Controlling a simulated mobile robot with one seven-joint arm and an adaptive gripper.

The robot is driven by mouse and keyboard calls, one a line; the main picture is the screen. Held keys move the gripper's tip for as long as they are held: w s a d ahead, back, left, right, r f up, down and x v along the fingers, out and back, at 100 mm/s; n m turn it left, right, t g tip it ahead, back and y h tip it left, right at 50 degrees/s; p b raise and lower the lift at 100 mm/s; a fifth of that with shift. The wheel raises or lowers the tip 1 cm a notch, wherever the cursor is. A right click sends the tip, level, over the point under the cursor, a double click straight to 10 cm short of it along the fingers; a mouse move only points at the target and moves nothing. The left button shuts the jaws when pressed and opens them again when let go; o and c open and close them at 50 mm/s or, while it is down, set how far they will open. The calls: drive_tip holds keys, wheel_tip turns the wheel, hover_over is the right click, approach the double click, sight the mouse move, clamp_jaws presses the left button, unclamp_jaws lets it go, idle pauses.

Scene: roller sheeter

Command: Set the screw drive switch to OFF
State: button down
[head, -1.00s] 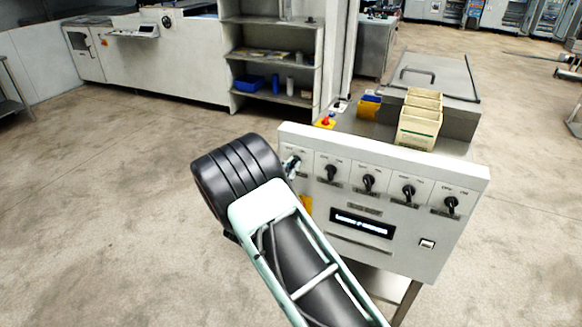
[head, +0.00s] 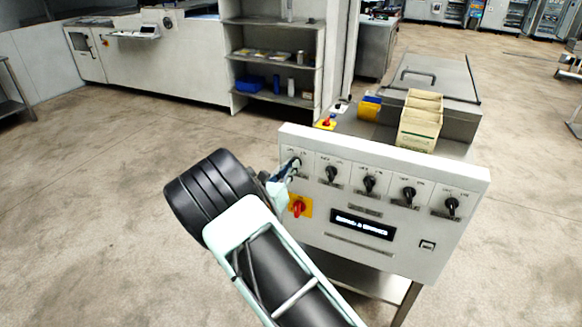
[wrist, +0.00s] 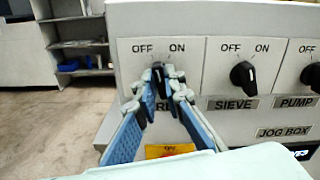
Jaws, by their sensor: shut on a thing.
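The white control panel carries a row of black rotary switches. The leftmost switch (wrist: 157,78), with OFF at upper left and ON at upper right, also shows in the head view (head: 295,163). Its label is mostly hidden behind my fingers, so I cannot read the whole name. My gripper (wrist: 160,82) has its blue-padded fingers on both sides of this knob and is shut on it; the head view shows the gripper (head: 287,171) at the panel's left end. The knob's pale mark points roughly straight up, between the OFF and ON words.
The SIEVE switch (wrist: 243,75) and PUMP switch (wrist: 312,74) lie to the right. A red rotary switch on a yellow plate (head: 299,207) is just below my gripper. A lit display (head: 362,224) is lower on the panel. Cream bins (head: 419,125) stand behind it.

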drive_tip(key=shift+n, duration=0.8)
drive_tip(key=c, duration=2)
unclamp_jaws()
drive_tip(key=v, duration=1.2)
drive_tip(key=shift+r, duration=0.15)
